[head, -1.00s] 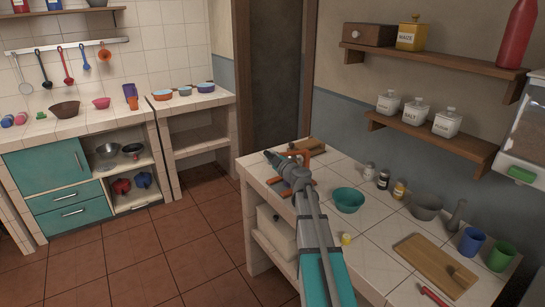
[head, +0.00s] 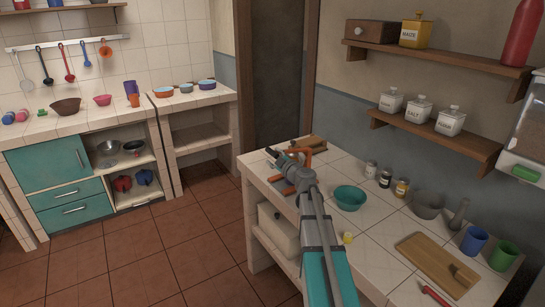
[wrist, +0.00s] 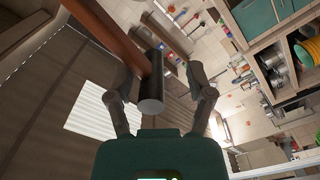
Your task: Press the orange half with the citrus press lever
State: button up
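The orange citrus press (head: 289,188) stands near the far left end of the tiled counter, mostly hidden behind my gripper. In the wrist view its lever is an orange-brown bar (wrist: 112,38) ending in a dark cylindrical grip (wrist: 151,95). My gripper (head: 279,153) is at the press. In the wrist view the fingers are spread, with the dark grip between them, closer to the left finger; I cannot tell whether they touch. I cannot make out the orange half; the press and arm hide that spot.
A teal bowl (head: 350,198) stands right of the press. Small jars (head: 385,178), a grey mortar (head: 429,205), cups (head: 474,241) and a cutting board (head: 437,262) line the counter to the right. A small yellow thing (head: 348,238) lies beside my arm. Shelves (head: 435,140) hang above.

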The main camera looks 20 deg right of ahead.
jog(key=s+d, duration=0.1)
jog(key=s, duration=0.9)
jog(key=shift+s+d, duration=0.25)
jog(key=shift+s, duration=0.1)
jog(key=s+a+f+m+g+y+p, duration=0.1)
jog(key=s+a+f+g, duration=0.15)
jog(key=a, duration=0.45)
jog(key=s+a+f+g+y+p, duration=0.1)
jog(key=a+f+g+y, duration=0.2)
jog(key=a, duration=0.4)
jog(key=s+a+f+m+g+p, duration=0.1)
jog(key=s+a+f+g, duration=0.2)
jog(key=a, duration=0.4)
jog(key=s+a+f+m+g+h+p, duration=0.1)
jog(key=s+a+f+m+g+h, duration=0.1)
jog(key=s, duration=0.4)
jog(key=s+a+f+m+g+h+p, duration=0.1)
jog(key=s+f+m+g+h, duration=0.1)
jog(key=s+m+g+h, duration=0.2)
jog(key=shift+s+a+f+m+g+h+p, duration=0.3)
jog(key=shift+s+a+m+g+h, duration=0.1)
jog(key=shift+s+m+g, duration=1.05)
jog(key=shift+w, duration=0.25)
